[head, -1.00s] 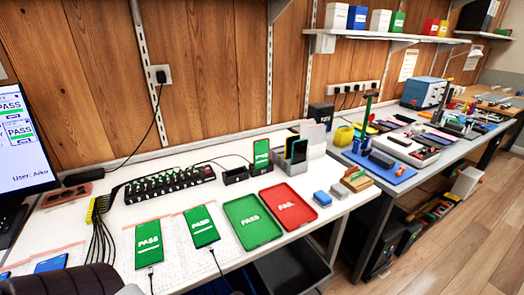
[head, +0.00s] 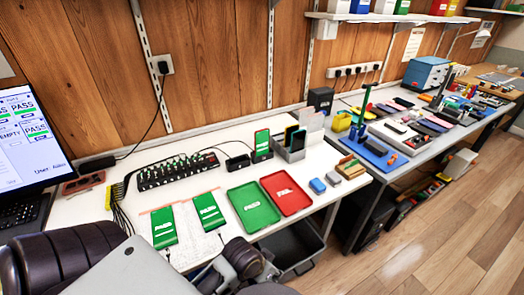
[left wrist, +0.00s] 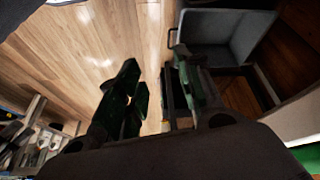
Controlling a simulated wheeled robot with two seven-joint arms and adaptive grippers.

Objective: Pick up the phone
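Two phones with green PASS screens lie flat on the white bench, a left one (head: 164,227) and a right one (head: 209,211), each with a cable at its near end. Another green-screened phone (head: 262,144) stands upright on a holder at the back. My left gripper (left wrist: 160,84) shows in the left wrist view with its dark fingers spread and nothing between them, over the floor. In the head view my dark arm links fill the lower left, near the bench's front edge; the fingertips cannot be made out there. My right gripper is not in view.
A green PASS tray (head: 253,206) and a red FAIL tray (head: 287,192) lie right of the phones, looking empty. A cable hub (head: 177,171) lies behind them. A grey bin (left wrist: 224,36) is below the bench. A monitor (head: 28,135) stands at the left.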

